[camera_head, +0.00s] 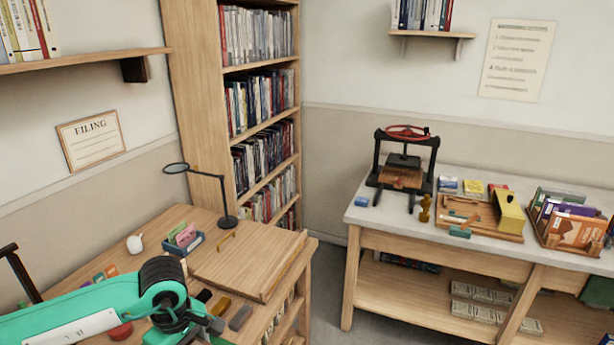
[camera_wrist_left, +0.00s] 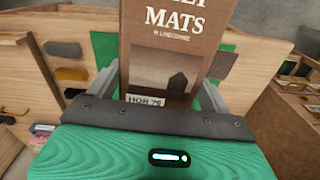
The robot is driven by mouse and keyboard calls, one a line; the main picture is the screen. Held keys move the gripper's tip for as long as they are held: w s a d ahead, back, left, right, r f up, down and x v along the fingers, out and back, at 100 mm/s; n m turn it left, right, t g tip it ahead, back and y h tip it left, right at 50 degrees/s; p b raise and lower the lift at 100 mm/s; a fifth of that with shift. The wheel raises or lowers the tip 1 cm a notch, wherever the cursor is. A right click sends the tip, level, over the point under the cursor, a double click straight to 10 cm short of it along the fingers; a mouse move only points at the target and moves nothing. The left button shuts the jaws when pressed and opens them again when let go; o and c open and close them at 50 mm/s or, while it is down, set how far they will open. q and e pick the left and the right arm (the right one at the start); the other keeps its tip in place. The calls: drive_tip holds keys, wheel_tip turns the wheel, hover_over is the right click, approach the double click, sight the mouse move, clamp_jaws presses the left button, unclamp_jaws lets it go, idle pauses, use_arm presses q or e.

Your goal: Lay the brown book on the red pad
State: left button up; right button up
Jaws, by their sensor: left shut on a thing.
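The brown book (camera_wrist_left: 168,45), with "MATS" on its cover and a white label near its lower edge, is held in my left gripper (camera_wrist_left: 160,82). The gripper's grey fingers stand on either side of the book in the left wrist view. In the head view my green left arm enters at lower left over the wooden desk; the gripper and held book are not clearly seen there. A small red round thing (camera_head: 121,331) lies on the desk beside that arm; I cannot tell that it is the red pad. My right gripper is out of view.
The desk holds a sloped wooden board (camera_head: 245,262), a magnifier lamp (camera_head: 229,221), a blue card box (camera_head: 184,240) and small blocks (camera_head: 240,318). At right, a grey-topped table (camera_head: 388,213) carries a book press (camera_head: 403,160), a wooden tray (camera_head: 470,212) and a book crate (camera_head: 571,232).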

use_arm(q)
drive_tip(key=m, duration=0.2)
drive_tip(key=s+m, duration=0.1)
drive_tip(key=shift+d+m, duration=0.3)
drive_tip(key=m, duration=0.3)
drive_tip(key=shift+s+d+f+m, duration=0.15)
drive_tip(key=shift+s+d+m, duration=0.15)
drive_tip(key=shift+s+d, duration=0.1)
drive_tip(key=m, duration=0.3)
drive_tip(key=shift+s+d+f, duration=0.1)
drive_tip(key=shift+s+d, duration=0.15)
drive_tip(key=shift+s, duration=0.15)
drive_tip(key=shift+s+d+m, duration=0.2)
drive_tip(key=shift+s+m, duration=0.05)
drive_tip(key=shift+m, duration=0.95)
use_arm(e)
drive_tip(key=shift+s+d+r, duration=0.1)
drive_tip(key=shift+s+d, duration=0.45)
